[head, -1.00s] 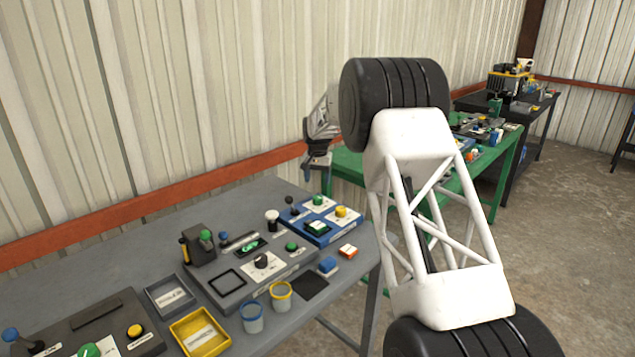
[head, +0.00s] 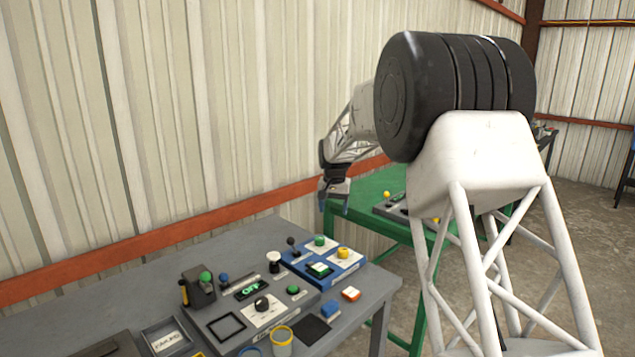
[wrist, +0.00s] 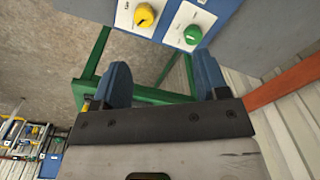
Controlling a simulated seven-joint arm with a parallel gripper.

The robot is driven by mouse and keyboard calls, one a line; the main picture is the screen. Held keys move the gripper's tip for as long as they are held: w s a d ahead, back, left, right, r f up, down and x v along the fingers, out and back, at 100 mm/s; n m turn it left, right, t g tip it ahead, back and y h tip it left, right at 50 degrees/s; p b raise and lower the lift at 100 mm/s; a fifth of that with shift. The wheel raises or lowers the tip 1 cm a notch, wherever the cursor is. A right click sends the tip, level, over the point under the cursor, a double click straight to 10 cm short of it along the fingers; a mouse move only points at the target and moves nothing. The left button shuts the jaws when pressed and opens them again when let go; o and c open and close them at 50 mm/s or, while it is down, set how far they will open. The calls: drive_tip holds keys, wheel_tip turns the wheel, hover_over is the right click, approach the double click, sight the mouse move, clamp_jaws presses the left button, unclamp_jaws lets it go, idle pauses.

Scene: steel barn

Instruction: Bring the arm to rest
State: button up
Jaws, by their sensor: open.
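My gripper (head: 335,195) hangs at the end of my white and black arm, in the gap between the grey table and the green table. It points down and is apart from everything around it. In the wrist view my gripper (wrist: 162,85) shows two blue fingers spread wide with nothing between them. Past the fingers are a yellow knob (wrist: 145,15) and a green button (wrist: 193,34) on a blue-edged panel.
The grey table (head: 60,315) holds a grey control box (head: 222,312) with a display reading OFF, a blue panel (head: 340,262), a blue block (head: 330,308) and a yellow-rimmed cup (head: 282,340). The green table (head: 370,190) stands behind. The corrugated wall (head: 250,100) is close on the left.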

drive_tip(key=s+d+r, duration=0.3)
drive_tip(key=s+r, duration=0.1)
drive_tip(key=s, duration=0.7)
drive_tip(key=s+d+r+n+t, duration=0.1)
drive_tip(key=s+d+r, duration=0.25)
drive_tip(key=s, duration=0.65)
drive_tip(key=s+d+r, duration=0.3)
drive_tip(key=s+r, duration=0.1)
drive_tip(key=s, duration=0.7)
drive_tip(key=s+d+f, duration=0.1)
drive_tip(key=s+f, duration=0.1)
drive_tip(key=s, duration=0.8)
drive_tip(key=s+d+f, duration=0.1)
drive_tip(key=s+f, duration=0.2)
drive_tip(key=s, duration=0.7)
drive_tip(key=s+d+f+n+t, duration=0.1)
drive_tip(key=s+f, duration=0.1)
drive_tip(key=s, duration=0.9)
drive_tip(key=shift+d+f, duration=0.25)
drive_tip(key=shift+d, duration=0.15)
